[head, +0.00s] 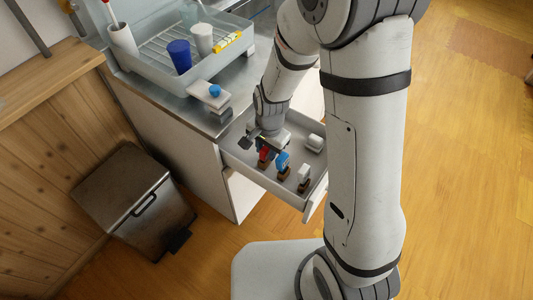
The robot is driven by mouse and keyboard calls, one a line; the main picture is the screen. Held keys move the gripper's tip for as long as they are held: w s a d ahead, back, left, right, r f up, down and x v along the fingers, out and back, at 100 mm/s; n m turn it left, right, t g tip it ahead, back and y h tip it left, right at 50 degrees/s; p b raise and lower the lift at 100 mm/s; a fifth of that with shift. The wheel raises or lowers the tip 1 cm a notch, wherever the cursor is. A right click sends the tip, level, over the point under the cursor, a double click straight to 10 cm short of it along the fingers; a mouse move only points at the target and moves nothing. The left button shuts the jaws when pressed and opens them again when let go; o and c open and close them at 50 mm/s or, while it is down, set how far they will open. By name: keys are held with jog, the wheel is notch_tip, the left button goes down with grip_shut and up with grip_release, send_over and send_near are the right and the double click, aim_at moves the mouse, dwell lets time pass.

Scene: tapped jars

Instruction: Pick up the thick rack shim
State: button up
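I cannot tell for sure which thing is the thick rack shim. An open drawer (233,155) below the counter holds several small pieces: a red one (264,155) on a dark base, a blue one (283,161), a white one on a brown base (304,174), and a separate white block (315,142). On the counter's front edge lies a white slab with a blue knob (214,91), with grey blocks (221,113) beside it. My gripper (256,147) points down over the drawer, close to the red piece. Its fingers are small and partly hidden, so their opening and any contact are unclear.
A grey dish rack (150,72) on the counter (185,112) holds a blue cup (180,56), a white cup (202,39) and a yellow item (227,43). A white cylinder (122,38) stands left. A metal bin (135,200) stands on the floor. My arm hides the drawer's right part.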

jog(key=shift+c, duration=0.3)
grip_shut()
jog(key=shift+r, duration=0.15)
notch_tip(320, 180, up, 18)
jog(key=p, duration=0.2)
dwell(0.5)
notch_tip(320, 180, up, 10)
jog(key=p, duration=0.8)
dwell(0.3)
